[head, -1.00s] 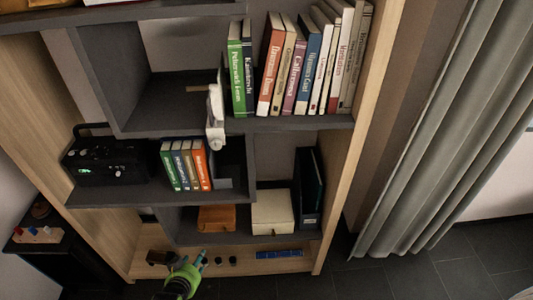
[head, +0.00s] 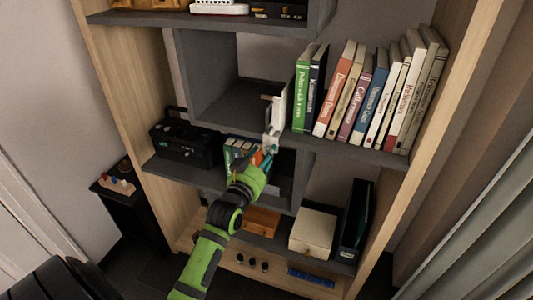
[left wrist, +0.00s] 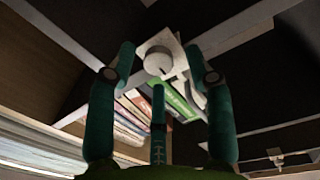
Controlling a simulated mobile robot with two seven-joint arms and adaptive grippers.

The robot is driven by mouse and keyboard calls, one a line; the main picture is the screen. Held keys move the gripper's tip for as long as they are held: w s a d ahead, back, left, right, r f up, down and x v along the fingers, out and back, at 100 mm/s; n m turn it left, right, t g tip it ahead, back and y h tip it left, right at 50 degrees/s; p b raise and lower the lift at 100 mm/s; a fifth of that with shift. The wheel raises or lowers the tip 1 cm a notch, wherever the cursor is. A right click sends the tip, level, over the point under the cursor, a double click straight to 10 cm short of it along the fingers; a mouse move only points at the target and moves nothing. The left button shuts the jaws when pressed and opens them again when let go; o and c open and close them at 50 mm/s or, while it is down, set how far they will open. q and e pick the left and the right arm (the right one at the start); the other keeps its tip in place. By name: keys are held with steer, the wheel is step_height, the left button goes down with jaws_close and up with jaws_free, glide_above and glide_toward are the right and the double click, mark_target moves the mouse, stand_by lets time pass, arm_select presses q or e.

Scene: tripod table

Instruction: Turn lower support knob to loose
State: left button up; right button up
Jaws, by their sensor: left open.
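A white support bracket (head: 277,115) is fixed at the edge of the shelf unit, left of the upright books. Its lower end carries a round, pale knob (left wrist: 157,63), seen face-on in the left wrist view. My left gripper (head: 266,160) reaches up from below, just under the bracket's lower end. In the left wrist view, the open teal fingers of my left gripper (left wrist: 159,55) stand on both sides of the knob, with the third finger below it. I cannot tell whether any finger touches the knob. My right gripper is out of view.
A row of books (head: 372,95) stands on the shelf right of the bracket. Smaller books (head: 232,149) sit partly behind my gripper. A black radio (head: 187,144) is on the left shelf. A cream box (head: 313,232) and orange box (head: 262,220) lie below.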

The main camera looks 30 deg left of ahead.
arm_select(q)
steer(key=shift+w+a, duration=0.1)
steer(key=shift+w, duration=0.35)
jaws_close()
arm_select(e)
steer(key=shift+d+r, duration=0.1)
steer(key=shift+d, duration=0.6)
